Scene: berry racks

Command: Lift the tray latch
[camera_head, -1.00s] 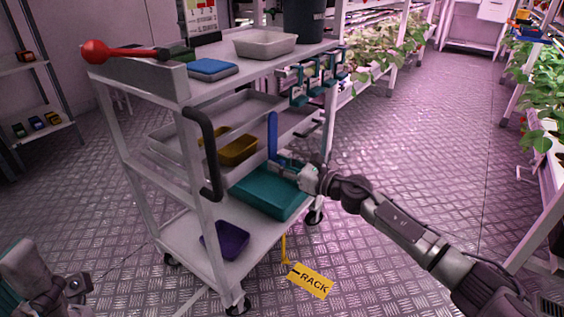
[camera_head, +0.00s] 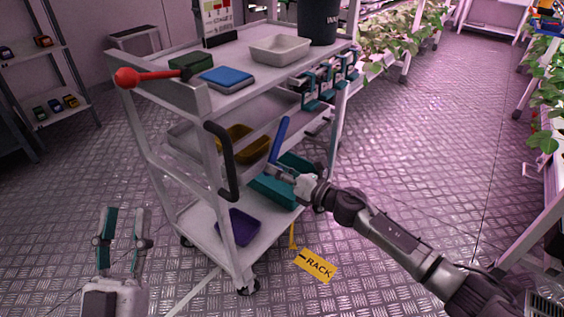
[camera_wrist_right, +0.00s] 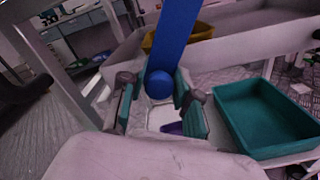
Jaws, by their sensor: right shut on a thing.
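The tray latch looks to be the blue lever (camera_head: 279,139) at the cart's middle tray (camera_head: 262,158). It leans with its top to the right. In the right wrist view the blue lever (camera_wrist_right: 178,36) ends in a blue ball at its lower end. My right gripper (camera_head: 280,172) is at the lever's lower end, and in the wrist view its teal fingers (camera_wrist_right: 160,97) are shut around the ball end. My left gripper (camera_head: 126,214) is open and empty, low at the left, apart from the cart. The pivot is not clear.
The cart holds a yellow bin (camera_head: 236,152), a teal bin (camera_head: 272,190) and a purple bin (camera_head: 239,230). A red-knobbed handle (camera_head: 150,76) and a black handle (camera_head: 222,160) stick out. A yellow RACK tag (camera_head: 317,266) hangs low. The floor at right is clear.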

